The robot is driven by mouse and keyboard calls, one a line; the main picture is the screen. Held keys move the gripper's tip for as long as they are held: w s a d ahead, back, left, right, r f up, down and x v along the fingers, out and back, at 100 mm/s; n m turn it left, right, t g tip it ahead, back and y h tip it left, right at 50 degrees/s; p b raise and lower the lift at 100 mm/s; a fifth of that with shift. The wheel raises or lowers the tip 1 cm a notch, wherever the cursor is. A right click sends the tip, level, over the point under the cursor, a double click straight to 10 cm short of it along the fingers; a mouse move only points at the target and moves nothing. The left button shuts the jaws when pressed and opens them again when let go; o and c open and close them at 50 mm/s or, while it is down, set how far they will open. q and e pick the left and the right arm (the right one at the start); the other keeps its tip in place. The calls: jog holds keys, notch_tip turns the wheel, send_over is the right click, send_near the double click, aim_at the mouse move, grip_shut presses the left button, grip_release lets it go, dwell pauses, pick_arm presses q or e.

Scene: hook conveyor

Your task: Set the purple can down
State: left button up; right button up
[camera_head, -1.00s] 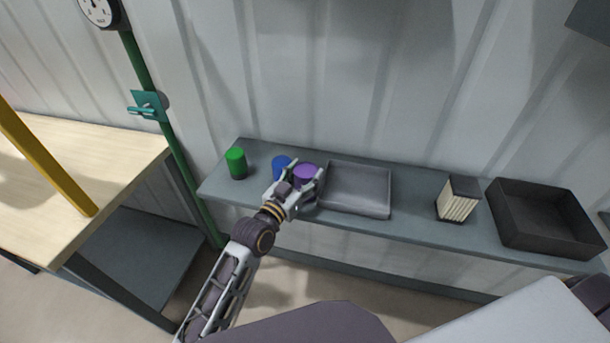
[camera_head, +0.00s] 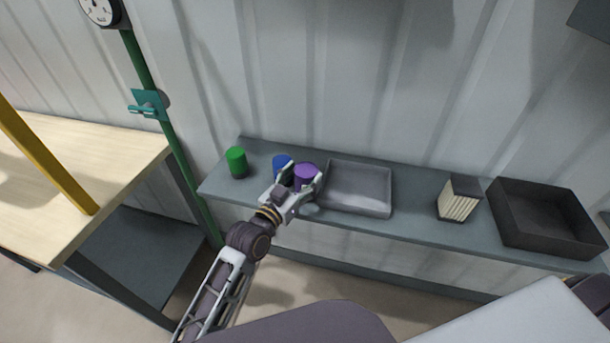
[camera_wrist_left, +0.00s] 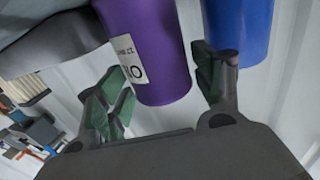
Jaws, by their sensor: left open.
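The purple can (camera_head: 306,174) stands upright on the grey shelf (camera_head: 420,223), between the blue can (camera_head: 281,163) and a shallow grey tray (camera_head: 356,188). My left gripper (camera_head: 304,182) is open with its fingers on either side of the purple can's near side. In the left wrist view the purple can (camera_wrist_left: 148,50) with its white label lies between the open green-padded fingers (camera_wrist_left: 166,88), with gaps beside it. The blue can (camera_wrist_left: 238,28) is close behind one finger. My right gripper is not in view.
A pleated block (camera_head: 458,199) and a dark open bin (camera_head: 545,217) are to the right. A green pipe (camera_head: 180,160) and a wooden table (camera_head: 90,170) are at left.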

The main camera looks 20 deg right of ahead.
pick_arm(q)
jog(key=v, duration=1)
jog(key=shift+b, duration=0.4)
jog(key=shift+s+a, duration=0.1)
jog(key=shift+a, duration=0.05)
